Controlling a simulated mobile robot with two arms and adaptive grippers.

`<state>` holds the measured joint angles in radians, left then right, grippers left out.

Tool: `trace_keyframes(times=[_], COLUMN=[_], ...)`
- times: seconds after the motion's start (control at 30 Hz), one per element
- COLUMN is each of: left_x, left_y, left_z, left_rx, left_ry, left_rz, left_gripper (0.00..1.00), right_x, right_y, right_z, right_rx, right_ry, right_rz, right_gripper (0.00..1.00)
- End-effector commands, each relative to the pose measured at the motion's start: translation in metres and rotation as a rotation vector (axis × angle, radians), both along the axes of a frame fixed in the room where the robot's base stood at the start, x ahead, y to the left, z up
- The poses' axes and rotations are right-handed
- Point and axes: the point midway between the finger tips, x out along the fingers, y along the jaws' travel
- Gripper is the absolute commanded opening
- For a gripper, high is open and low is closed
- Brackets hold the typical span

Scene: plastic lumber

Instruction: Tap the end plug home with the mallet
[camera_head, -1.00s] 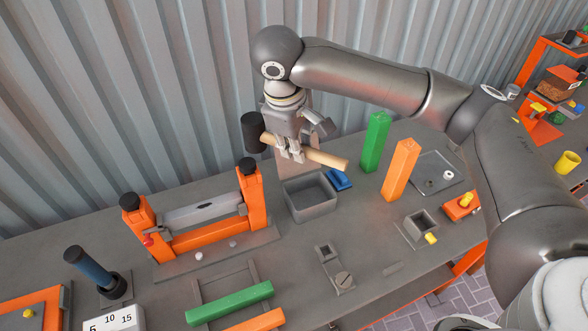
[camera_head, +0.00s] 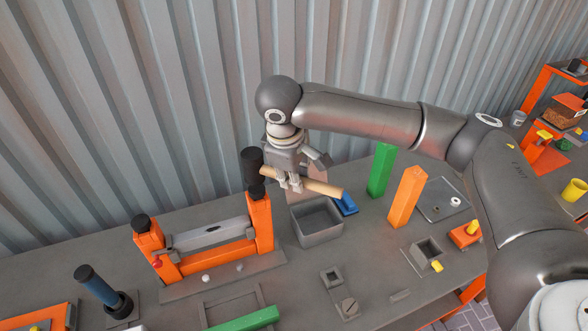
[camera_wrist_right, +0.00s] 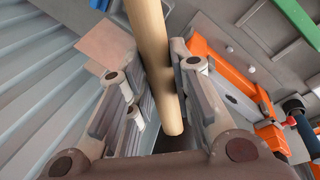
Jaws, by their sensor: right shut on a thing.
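My right gripper (camera_head: 288,182) is shut on the wooden handle of the mallet (camera_head: 308,186), which also shows between the fingers in the right wrist view (camera_wrist_right: 152,50). A matching black cap (camera_head: 141,222) tops the left post. I cannot tell which part is the end plug. My left gripper is out of view.
Green (camera_head: 381,170) and orange (camera_head: 406,196) posts stand upright farther right. A blue-handled tool (camera_head: 95,284) stands at left. The corrugated wall (camera_head: 100,110) is close behind.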

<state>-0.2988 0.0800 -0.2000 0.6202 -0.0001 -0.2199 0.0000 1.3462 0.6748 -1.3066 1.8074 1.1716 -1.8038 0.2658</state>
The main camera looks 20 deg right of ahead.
Motion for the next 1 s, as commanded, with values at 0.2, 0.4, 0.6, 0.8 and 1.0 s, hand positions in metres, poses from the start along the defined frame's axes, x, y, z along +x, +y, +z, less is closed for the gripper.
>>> trace_keyframes(times=[0.2,0.4,0.6,0.8,1.0], left_x=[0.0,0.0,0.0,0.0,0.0], left_y=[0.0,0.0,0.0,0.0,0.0], left_z=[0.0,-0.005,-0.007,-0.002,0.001], left_rx=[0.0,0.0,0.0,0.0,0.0], left_ry=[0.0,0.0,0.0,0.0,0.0], left_rz=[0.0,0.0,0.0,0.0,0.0], left_gripper=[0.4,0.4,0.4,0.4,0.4], right_x=[0.001,0.0,0.001,0.0,0.0], right_y=[0.0,0.0,0.0,0.0,0.0], right_z=[0.001,-0.018,-0.033,-0.035,-0.039], right_rx=[0.001,0.0,0.001,0.001,0.002], right_ry=[-0.002,0.001,-0.002,-0.002,-0.002], right_rz=[-0.001,-0.001,-0.001,-0.001,-0.001], right_gripper=[0.0,0.0,0.0,0.0,0.0])
